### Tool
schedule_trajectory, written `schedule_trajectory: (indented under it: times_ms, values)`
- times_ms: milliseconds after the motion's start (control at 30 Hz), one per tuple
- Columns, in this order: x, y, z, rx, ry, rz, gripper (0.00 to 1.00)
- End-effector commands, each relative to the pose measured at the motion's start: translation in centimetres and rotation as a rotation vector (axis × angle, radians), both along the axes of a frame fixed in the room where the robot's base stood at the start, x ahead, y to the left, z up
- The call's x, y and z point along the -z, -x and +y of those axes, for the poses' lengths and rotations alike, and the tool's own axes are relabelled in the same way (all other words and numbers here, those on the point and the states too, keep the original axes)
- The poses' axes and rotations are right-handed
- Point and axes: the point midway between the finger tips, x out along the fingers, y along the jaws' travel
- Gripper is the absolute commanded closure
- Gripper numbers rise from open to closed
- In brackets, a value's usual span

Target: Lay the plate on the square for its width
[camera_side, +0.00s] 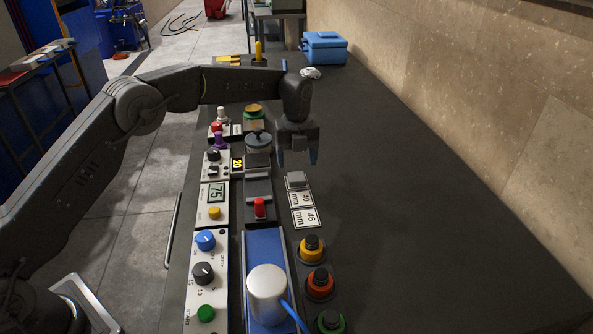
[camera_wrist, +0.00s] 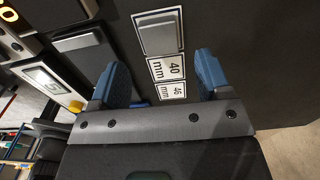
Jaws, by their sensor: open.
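A small grey plate (camera_side: 296,179) lies flat on the top square of a row of white-edged squares. In the wrist view the plate (camera_wrist: 159,35) covers the middle of that square, and a white rim shows around it. The square marked 40 mm (camera_side: 301,199) comes below it, then the square marked 46 mm (camera_side: 305,217); both are bare. The wrist view also shows the 40 mm square (camera_wrist: 169,69) and the 46 mm square (camera_wrist: 172,91). My gripper (camera_side: 297,160) is open and empty, above the bench just behind the plate, with its blue fingers (camera_wrist: 160,62) apart and not touching it.
Left of the squares stands a press with a red knob (camera_side: 260,207) and a panel display reading 75 (camera_side: 216,192). A grey cylinder (camera_side: 267,292) with a blue cable and several coloured push buttons (camera_side: 312,247) are in front. The bench right of the squares is clear.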

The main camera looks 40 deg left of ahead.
Motion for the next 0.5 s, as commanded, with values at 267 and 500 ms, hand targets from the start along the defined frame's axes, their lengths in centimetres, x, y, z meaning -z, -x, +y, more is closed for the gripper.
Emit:
schedule_trajectory:
  times_ms: [267, 500]
  values:
    - [-5.3, -0.1, 0.0, 0.0, 0.0, -0.003, 0.29]
    - [-7.0, 0.0, 0.0, 0.0, 0.0, 0.0, 0.29]
